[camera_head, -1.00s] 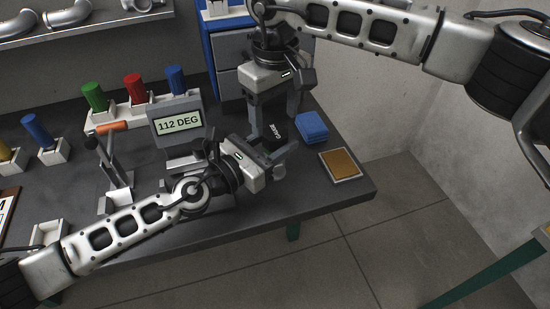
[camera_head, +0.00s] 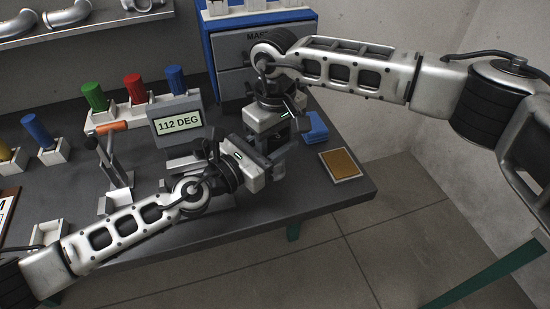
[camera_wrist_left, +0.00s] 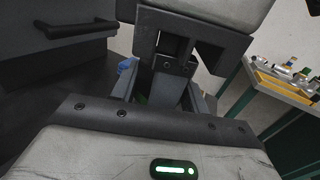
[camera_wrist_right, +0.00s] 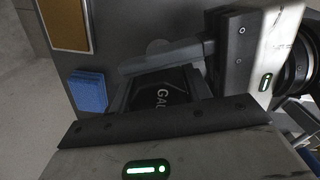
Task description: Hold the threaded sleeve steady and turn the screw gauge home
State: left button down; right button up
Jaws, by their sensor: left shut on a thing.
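The dark screw gauge (camera_wrist_right: 165,98) shows its white lettering, partly cut off, in the right wrist view. My right gripper (camera_wrist_right: 165,82) has come down over it, fingers apart on either side; I see no clear grip. In the head view the right gripper (camera_head: 268,140) hides the gauge. My left gripper (camera_head: 277,162) reaches in from the left at the same spot, shut on the threaded sleeve. The sleeve itself is hidden between the jaws, so its thread cannot be made out. In the left wrist view my right gripper's dark palm stands just beyond my left fingers (camera_wrist_left: 165,95).
A display (camera_head: 178,122) reads 112 DEG. A blue block (camera_head: 315,127) and a framed brown pad (camera_head: 341,164) lie to the right on the dark table (camera_head: 320,195). A blue-and-grey drawer cabinet (camera_head: 231,50) stands behind. Coloured plugs stand at the left. My two grippers are very close together.

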jog(key=c, duration=0.5)
jog(key=m, duration=0.3)
jog(key=o, duration=1.1)
jog(key=shift+r, duration=2.3)
jog(key=o, duration=0.5)
pick_arm(q)
jog(key=shift+d, duration=0.1)
pick_arm(e)
jog(key=shift+o, duration=0.2)
jog(key=shift+s+a, duration=0.1)
jog(key=shift+a, duration=0.1)
